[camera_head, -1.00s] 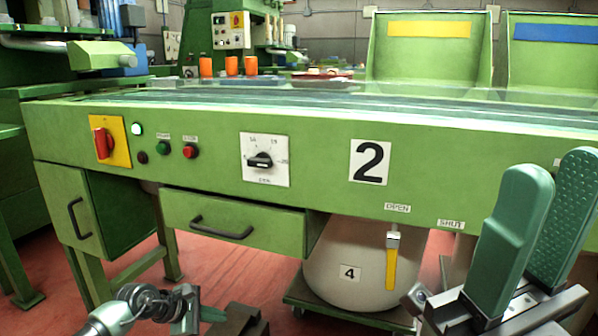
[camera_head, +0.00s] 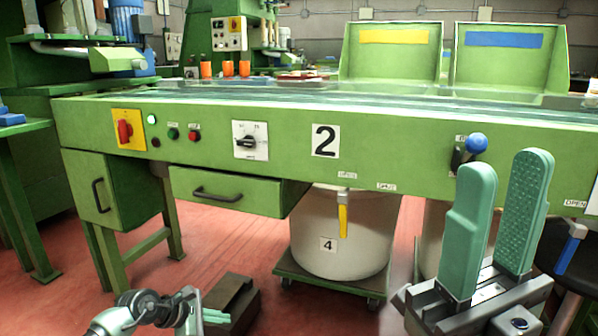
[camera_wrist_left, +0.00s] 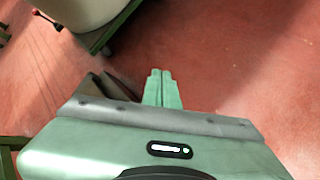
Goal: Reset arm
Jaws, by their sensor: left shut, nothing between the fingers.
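My left gripper (camera_head: 216,316) is low at the left of the head view, above the floor. In the left wrist view its green fingers (camera_wrist_left: 162,88) lie together with nothing between them. My right gripper (camera_head: 503,215) is large at the lower right of the head view. Its two green fingers point up and stand apart, with no object between them. It covers part of the bench front and the space below it.
A green bench (camera_head: 400,155) with an open drawer (camera_head: 240,190) and a blue-knobbed lever (camera_head: 476,144) crosses the view. A white bin (camera_head: 340,225) stands on a wheeled dolly (camera_head: 330,283) beneath. A dark block (camera_head: 232,300) lies near my left gripper. Red floor (camera_head: 230,255) is clear in front.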

